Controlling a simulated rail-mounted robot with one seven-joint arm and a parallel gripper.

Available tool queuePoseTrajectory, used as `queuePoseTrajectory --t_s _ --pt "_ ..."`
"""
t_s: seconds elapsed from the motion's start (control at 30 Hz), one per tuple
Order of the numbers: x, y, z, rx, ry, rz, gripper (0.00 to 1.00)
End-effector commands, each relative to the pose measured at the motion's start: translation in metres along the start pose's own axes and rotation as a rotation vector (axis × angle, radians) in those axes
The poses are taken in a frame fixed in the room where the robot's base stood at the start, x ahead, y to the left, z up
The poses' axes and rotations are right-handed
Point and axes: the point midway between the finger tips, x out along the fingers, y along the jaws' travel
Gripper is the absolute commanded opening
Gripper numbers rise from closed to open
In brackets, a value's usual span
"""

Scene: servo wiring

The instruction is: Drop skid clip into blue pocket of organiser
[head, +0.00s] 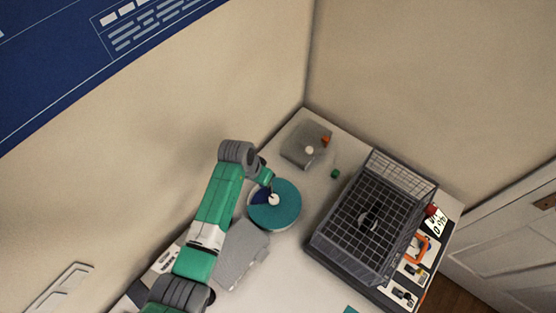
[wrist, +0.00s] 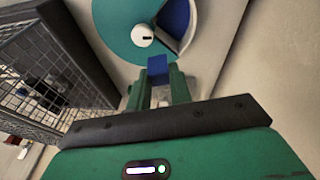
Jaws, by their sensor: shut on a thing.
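The organiser is a round teal disc (head: 281,217) on the table with a white knob (head: 274,199) at its centre. It also shows at the top of the wrist view (wrist: 118,28). Its blue pocket (head: 259,196) is a wedge on the left side, and in the wrist view the pocket (wrist: 176,22) lies right of the knob. My gripper (wrist: 158,72) is shut on a small blue piece, which I take to be the skid clip (wrist: 158,64). In the head view my gripper (head: 268,184) is over the organiser's upper edge, near the pocket; the clip cannot be made out there.
A dark wire basket (head: 345,215) stands right of the organiser. A grey box (head: 297,142) with orange and white knobs sits in the back corner, with a small green cube (head: 335,174) near it. A grey case (head: 240,262) lies in front-left. The front table is mostly clear.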

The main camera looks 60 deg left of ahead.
Motion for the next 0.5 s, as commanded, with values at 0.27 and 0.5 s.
queuePoseTrajectory --t_s 0.27,0.5 --pt "0.002 -0.003 0.006 0.000 0.001 -0.001 0.00" --pt "0.026 -0.007 0.012 0.001 0.001 -0.001 0.00"
